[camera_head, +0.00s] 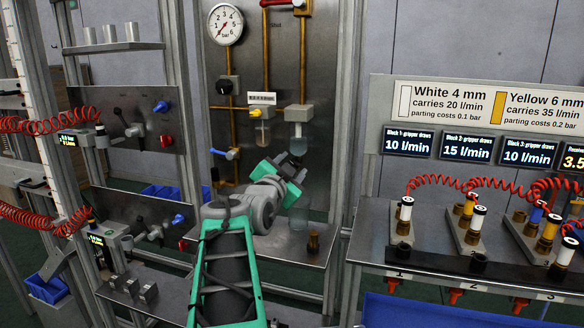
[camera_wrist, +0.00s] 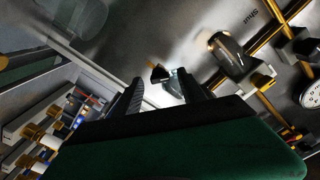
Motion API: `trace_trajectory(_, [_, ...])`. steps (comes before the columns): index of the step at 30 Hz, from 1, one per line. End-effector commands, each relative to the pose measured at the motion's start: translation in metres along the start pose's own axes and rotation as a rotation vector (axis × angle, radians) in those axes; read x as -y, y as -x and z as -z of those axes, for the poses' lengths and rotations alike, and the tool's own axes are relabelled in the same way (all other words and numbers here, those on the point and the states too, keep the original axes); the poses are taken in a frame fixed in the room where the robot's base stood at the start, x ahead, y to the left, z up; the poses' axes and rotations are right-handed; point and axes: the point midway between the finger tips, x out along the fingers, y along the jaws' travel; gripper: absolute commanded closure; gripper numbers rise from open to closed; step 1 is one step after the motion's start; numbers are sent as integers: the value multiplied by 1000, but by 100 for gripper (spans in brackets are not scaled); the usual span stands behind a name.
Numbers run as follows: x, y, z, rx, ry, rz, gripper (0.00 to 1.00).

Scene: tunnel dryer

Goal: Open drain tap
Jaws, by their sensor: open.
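My gripper (camera_wrist: 160,78) is open, with its two dark fingers apart. A small brass and black fitting (camera_wrist: 157,73), which looks like the drain tap, shows between the fingertips in the wrist view, beside a pale bowl end (camera_wrist: 178,84). I cannot tell whether the fingers touch it. A clear beaker (camera_head: 298,217) stands below on the shelf.
A second bowl unit (camera_head: 263,133) and a blue-handled tap (camera_head: 231,154) are to the left, under a pressure gauge (camera_head: 226,24). A brass piece (camera_head: 313,242) stands on the shelf. A bench (camera_head: 440,250) with gripper blocks and red coiled hoses is at the right.

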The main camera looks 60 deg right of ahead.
Motion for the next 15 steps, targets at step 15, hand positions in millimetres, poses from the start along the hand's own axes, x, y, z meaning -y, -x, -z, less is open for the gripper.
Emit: trace_trajectory(15, [0, 72, 0, 0, -1, 0, 52])
